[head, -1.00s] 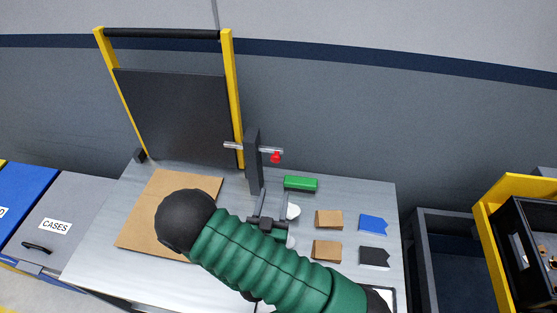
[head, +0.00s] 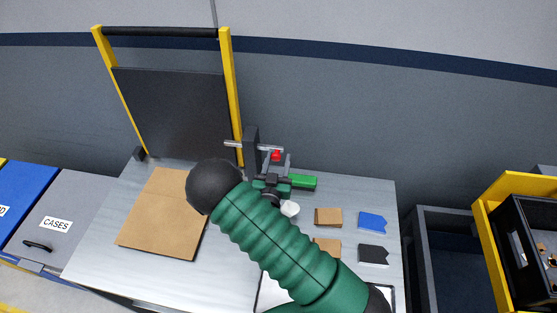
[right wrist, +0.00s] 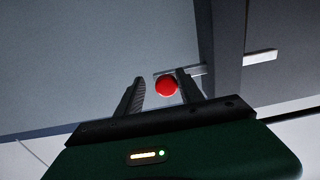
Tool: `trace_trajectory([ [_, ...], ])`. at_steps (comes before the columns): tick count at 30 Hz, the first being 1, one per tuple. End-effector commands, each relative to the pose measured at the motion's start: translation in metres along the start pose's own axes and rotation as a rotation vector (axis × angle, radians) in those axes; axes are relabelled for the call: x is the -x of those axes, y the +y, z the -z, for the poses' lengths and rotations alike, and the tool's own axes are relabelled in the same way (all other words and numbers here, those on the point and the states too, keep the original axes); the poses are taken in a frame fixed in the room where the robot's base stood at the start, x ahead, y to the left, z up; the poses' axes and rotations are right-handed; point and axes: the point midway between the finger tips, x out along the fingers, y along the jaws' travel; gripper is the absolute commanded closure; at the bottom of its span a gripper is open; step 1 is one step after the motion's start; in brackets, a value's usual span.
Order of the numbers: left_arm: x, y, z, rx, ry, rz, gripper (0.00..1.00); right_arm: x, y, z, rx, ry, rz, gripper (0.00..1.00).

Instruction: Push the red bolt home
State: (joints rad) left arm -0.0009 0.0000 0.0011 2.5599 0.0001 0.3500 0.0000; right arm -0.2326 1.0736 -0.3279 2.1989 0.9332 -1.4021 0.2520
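The bolt is a silver rod (head: 235,144) lying sideways through a dark upright post (head: 250,140), with a red knob (head: 276,155) near its right end. The rod sticks out on both sides of the post. My right gripper (head: 275,162) reaches up from below, just right of the post, its fingertips at the knob. In the right wrist view the gripper (right wrist: 160,78) is open, and the red knob (right wrist: 166,85) appears between its fingers, nearer the right one. I cannot tell whether they touch. My left gripper is not in view.
A green block (head: 303,182) lies close right of my right gripper. A yellow-framed dark gate (head: 175,115) stands at the back left. A brown board (head: 155,220), small brown blocks (head: 328,217), a blue piece (head: 373,222) and a black piece (head: 373,254) lie on the grey table (head: 100,255).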

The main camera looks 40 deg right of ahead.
Motion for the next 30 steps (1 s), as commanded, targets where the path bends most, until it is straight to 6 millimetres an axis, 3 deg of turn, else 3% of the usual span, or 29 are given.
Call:
trace_trajectory([
  [1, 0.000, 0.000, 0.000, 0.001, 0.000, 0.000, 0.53, 0.002, -0.003, 0.001, 0.001, 0.001, 0.003, 0.64],
  [9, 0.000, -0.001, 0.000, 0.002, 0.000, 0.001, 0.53, -0.002, 0.001, -0.001, -0.003, -0.002, 0.002, 1.00],
  [10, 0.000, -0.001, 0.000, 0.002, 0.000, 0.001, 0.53, -0.002, 0.001, -0.001, -0.003, -0.002, 0.002, 1.00],
  [15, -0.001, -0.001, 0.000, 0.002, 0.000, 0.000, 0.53, -0.005, 0.003, -0.003, -0.006, -0.005, 0.001, 1.00],
  [21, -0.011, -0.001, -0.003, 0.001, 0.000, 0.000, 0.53, -0.007, -0.021, -0.004, -0.009, -0.002, 0.001, 1.00],
  [29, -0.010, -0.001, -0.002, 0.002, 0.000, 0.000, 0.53, -0.006, -0.026, -0.001, -0.005, -0.002, 0.002, 1.00],
  [30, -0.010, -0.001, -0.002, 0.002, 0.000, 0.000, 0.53, -0.006, -0.026, -0.001, -0.005, -0.002, 0.003, 0.70],
])
